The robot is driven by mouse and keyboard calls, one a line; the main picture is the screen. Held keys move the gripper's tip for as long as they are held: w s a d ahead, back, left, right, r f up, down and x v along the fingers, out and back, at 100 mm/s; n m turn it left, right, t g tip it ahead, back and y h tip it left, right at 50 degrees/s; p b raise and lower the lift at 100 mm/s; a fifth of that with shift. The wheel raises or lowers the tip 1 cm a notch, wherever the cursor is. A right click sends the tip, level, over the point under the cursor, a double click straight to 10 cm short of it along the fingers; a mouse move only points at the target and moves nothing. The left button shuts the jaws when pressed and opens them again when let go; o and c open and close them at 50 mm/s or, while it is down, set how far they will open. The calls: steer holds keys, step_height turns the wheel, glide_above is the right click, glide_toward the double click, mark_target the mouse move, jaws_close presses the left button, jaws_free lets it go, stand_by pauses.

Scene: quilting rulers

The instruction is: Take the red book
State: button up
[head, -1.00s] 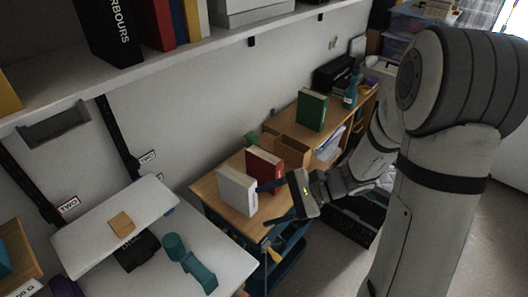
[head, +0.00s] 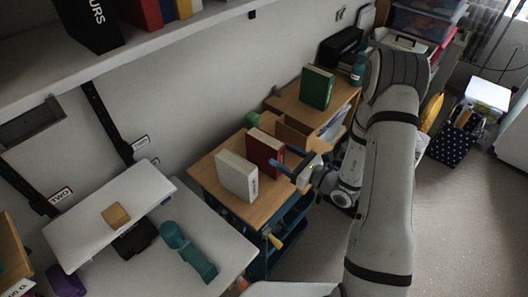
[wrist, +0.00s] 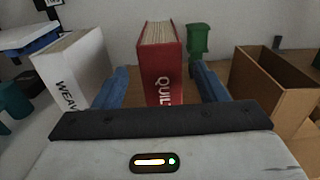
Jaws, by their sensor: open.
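The red book (head: 264,150) stands upright on a wooden-topped table, just right of a white book (head: 237,177). In the wrist view the red book (wrist: 160,66) stands between the two blue fingers, its spine lettered "QUIL" facing me. My gripper (head: 281,175) is open at the spine side of the red book, and its fingers (wrist: 163,88) lie to either side. I cannot tell how far the fingers reach along the covers. The white book (wrist: 76,68), lettered "WEAV", stands left of the left finger.
An open brown box (wrist: 272,86) stands close to the right finger. A green book (head: 316,87) stands on the farther desk.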

mark_target(269, 148)
steer(key=x, duration=0.2)
steer(key=p+x, duration=0.1)
steer(key=x, duration=0.1)
steer(key=p+x, duration=0.1)
steer(key=x, duration=0.1)
steer(key=shift+w+a+f, duration=0.2)
steer(key=shift+w+f, duration=0.05)
steer(key=shift+w, duration=0.05)
steer(key=c, duration=1.3)
